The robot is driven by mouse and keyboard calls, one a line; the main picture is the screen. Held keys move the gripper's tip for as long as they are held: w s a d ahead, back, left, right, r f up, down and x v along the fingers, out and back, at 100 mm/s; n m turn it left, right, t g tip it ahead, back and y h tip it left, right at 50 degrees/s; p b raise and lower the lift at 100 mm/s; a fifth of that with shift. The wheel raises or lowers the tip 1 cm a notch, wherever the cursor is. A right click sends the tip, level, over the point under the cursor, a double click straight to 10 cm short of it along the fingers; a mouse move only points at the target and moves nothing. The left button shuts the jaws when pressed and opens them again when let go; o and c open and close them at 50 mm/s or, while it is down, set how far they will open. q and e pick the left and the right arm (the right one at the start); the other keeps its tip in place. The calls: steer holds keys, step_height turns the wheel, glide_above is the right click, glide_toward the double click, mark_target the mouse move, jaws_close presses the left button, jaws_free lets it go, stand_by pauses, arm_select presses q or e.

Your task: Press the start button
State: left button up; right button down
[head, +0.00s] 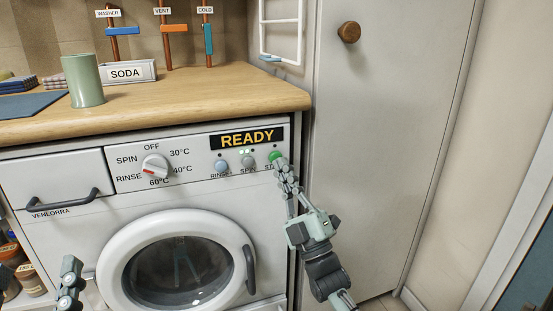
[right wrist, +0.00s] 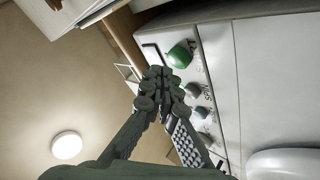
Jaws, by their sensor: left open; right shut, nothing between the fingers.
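The start button is a round green knob (head: 275,155) at the right end of the washer's control panel, below the READY display (head: 247,138). It also shows in the right wrist view (right wrist: 180,55). My right gripper (head: 281,165) is shut and empty. Its fingertips are at the green button in the head view and partly cover the label under it. In the right wrist view the fingertips (right wrist: 157,73) appear just beside the button; I cannot tell whether they touch it. My left gripper (head: 70,275) is low at the left, in front of the washer, open and partly out of frame.
The dial (head: 155,167) points near 60°C. RINSE+ (head: 221,166) and SPIN (head: 247,162) buttons sit left of the green button. The round door (head: 245,240) is closed. A wooden counter (head: 200,95) above holds a green cup (head: 83,80) and SODA box (head: 127,73). A tall cabinet (head: 380,150) stands right.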

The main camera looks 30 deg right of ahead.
steer(key=shift+w, duration=0.1)
steer(key=shift+w+d, duration=0.1)
steer(key=shift+w, duration=0.2)
